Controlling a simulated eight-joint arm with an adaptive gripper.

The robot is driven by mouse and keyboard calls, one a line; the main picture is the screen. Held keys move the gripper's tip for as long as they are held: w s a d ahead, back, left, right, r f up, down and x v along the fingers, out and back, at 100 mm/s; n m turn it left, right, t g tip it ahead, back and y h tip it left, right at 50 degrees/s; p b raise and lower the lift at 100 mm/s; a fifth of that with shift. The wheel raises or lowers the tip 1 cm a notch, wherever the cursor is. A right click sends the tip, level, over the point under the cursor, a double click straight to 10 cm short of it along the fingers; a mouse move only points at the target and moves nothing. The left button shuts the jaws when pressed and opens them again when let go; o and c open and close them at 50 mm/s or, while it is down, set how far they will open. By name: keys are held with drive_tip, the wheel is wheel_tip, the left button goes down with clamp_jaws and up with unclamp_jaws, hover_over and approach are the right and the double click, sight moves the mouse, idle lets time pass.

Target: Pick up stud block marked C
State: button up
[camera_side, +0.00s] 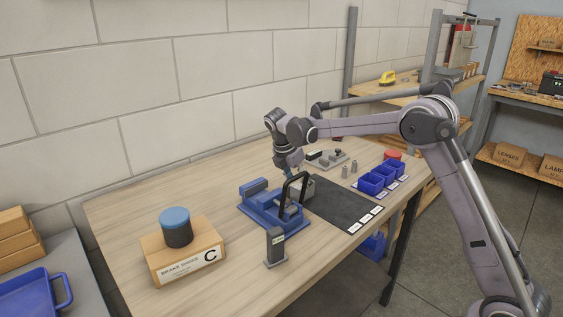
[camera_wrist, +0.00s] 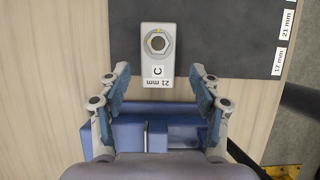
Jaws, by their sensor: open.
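The block's near end lies close to the gap between the fingertips. In the side view my gripper (camera_side: 291,166) points down above the table by the blue fixture (camera_side: 262,212); the block is hard to make out there.
A dark gauge-like post (camera_side: 275,244) and a cardboard box (camera_side: 172,262) stand at front left. Blue bins (camera_side: 371,184) stand right.

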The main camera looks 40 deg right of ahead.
sight(301, 184)
drive_tip(key=shift+d+x, duration=0.15)
drive_tip(key=shift+x, duration=1.15)
drive_tip(key=shift+d+x, duration=0.1)
drive_tip(key=shift+x, duration=1.25)
drive_tip(key=shift+w+r, duration=0.1)
drive_tip(key=shift+w, duration=0.05)
drive_tip(key=shift+c, duration=0.3)
clamp_jaws()
